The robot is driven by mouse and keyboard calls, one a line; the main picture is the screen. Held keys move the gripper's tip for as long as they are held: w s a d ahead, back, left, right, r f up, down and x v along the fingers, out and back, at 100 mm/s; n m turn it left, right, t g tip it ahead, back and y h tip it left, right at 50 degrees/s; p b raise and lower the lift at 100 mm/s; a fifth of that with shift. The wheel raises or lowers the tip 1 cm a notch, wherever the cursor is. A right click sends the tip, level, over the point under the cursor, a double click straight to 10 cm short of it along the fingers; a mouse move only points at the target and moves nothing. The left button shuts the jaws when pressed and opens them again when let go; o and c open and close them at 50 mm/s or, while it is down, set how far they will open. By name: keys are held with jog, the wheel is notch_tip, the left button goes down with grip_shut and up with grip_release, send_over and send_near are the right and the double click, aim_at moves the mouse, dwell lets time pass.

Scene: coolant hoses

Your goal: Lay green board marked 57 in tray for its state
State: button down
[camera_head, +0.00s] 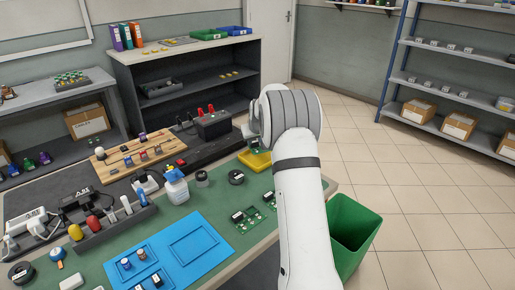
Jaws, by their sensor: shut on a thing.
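My arm reaches away over the right part of the green-topped bench (215,199), and its wrist hides most of my gripper (252,137). Just left of the wrist, a small part of a green board (256,145) shows at the gripper, which is shut on it. The board is above or at the far edge of a yellow tray (254,163); I cannot tell if they touch. Its number cannot be read. Other green boards (248,221) lie on the bench nearer me. A green tray (208,35) and a blue tray (235,30) stand on the shelf unit.
A blue mat (190,240) with small parts covers the bench front. A green bin (352,232) is on the floor at right. The tiled floor beyond is clear.

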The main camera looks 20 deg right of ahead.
aim_at(255, 148)
notch_tip(255, 148, down, 4)
jog(key=shift+d+r, duration=0.1)
jog(key=c, duration=1.1)
grip_release()
jog(key=shift+s, duration=0.1)
jog(key=shift+o, duration=0.2)
jog(key=shift+r, duration=0.1)
